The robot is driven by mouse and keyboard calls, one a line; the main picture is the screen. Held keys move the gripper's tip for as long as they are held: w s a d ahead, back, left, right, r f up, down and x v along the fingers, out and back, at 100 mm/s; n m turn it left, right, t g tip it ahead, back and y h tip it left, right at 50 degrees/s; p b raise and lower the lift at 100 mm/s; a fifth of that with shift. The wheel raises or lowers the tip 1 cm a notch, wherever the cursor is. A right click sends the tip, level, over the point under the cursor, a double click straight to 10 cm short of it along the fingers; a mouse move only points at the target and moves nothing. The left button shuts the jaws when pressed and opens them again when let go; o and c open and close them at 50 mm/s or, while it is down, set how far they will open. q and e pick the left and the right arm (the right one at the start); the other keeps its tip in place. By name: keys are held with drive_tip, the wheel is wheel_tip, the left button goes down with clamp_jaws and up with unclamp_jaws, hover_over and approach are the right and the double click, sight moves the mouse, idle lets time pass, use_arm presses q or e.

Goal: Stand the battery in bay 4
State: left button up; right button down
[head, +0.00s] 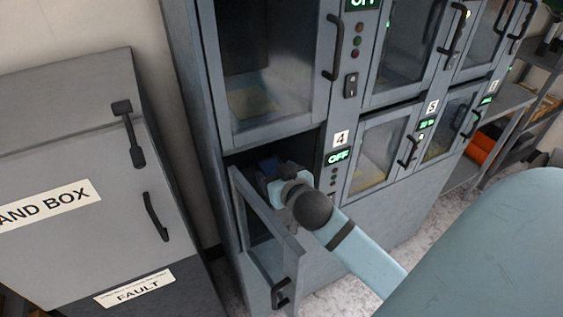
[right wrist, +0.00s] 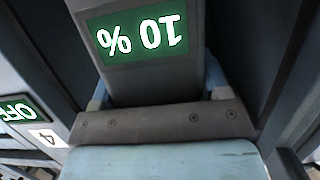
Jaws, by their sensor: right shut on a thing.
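Bay 4 is the lower left bay of the grey cabinet in the head view, with its number plate (head: 341,138) and a green OFF display (head: 338,157) on the post to its right. Its glazed door (head: 268,232) hangs open toward me. My right gripper (head: 271,172) is inside the bay opening. In the right wrist view it is shut on the grey battery (right wrist: 140,82), whose green screen reads 10 %, upside down in that view. The battery's lower end and the bay floor are hidden. My left gripper is not in view.
A closed bay (head: 270,75) sits above bay 4, and the closed bay 5 (head: 375,150) is to its right. A grey sand box (head: 70,180) with a FAULT label stands at left. Shelving (head: 505,110) with an orange item is at far right.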

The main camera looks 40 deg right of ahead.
drive_tip(key=x, duration=1.2)
drive_tip(key=shift+w+r+b, duration=0.2)
drive_tip(key=shift+w+b, duration=0.05)
drive_tip(key=shift+b, duration=0.15)
drive_tip(key=shift+d, duration=0.1)
drive_tip(key=shift+c, duration=2.4)
unclamp_jaws()
drive_tip(key=shift+f, duration=0.3)
drive_tip(key=o, duration=0.4)
drive_tip(key=shift+s, duration=0.1)
drive_tip(key=v, duration=1.2)
drive_tip(key=shift+r+p, duration=0.15)
drive_tip(key=shift+p, duration=0.25)
